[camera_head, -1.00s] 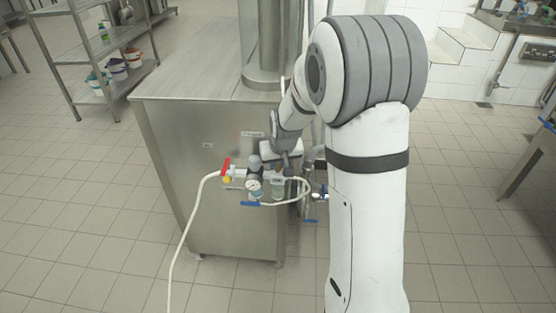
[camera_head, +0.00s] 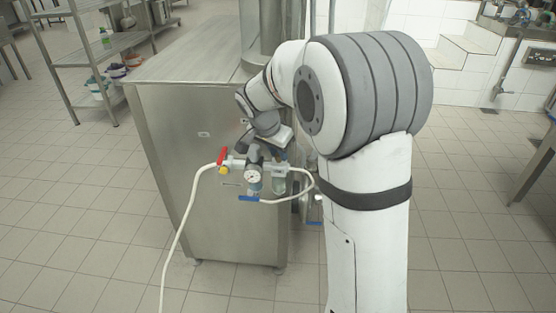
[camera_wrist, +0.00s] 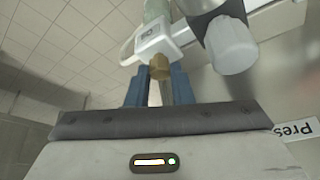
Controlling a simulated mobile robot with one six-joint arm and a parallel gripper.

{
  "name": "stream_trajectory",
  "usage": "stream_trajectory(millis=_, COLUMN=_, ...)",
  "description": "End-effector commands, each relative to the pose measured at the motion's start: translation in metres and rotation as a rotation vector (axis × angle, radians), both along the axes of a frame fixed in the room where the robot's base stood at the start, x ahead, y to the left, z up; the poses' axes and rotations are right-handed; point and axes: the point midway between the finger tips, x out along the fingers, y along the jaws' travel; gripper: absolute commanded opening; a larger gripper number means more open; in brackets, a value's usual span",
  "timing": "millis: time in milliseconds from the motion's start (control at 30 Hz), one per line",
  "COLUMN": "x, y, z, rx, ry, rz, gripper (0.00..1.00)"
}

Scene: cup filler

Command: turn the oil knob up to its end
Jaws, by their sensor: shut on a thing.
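The oil knob (camera_wrist: 160,69) is a small brass-coloured cap on the white lubricator head (camera_wrist: 158,40), at the upper middle of the wrist view. My gripper (camera_wrist: 159,78) has its two blue fingers on either side of the knob, shut on it. The knob's lower part is hidden between the fingers. The lubricator's clear bowl (camera_head: 280,182) hangs below my wrist.
A white hose (camera_head: 180,220) runs down to the floor. In the wrist view a grey regulator with a pale cap (camera_wrist: 231,45) is close on the right.

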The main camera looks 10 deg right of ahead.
Motion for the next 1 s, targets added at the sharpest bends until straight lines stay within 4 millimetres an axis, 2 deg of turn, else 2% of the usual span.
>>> stream_trajectory(millis=500, x=0.0037, y=0.0022, z=0.0005, rx=0.002, ry=-0.001, rz=-0.451, gripper=0.0)
stream_trajectory(millis=700, x=0.004, y=0.0023, z=0.0009, rx=0.003, ry=-0.002, rz=-0.564, gripper=0.0)
stream_trajectory(millis=1000, x=0.0044, y=0.0026, z=0.0007, rx=0.004, ry=-0.002, rz=-0.646, gripper=0.0)
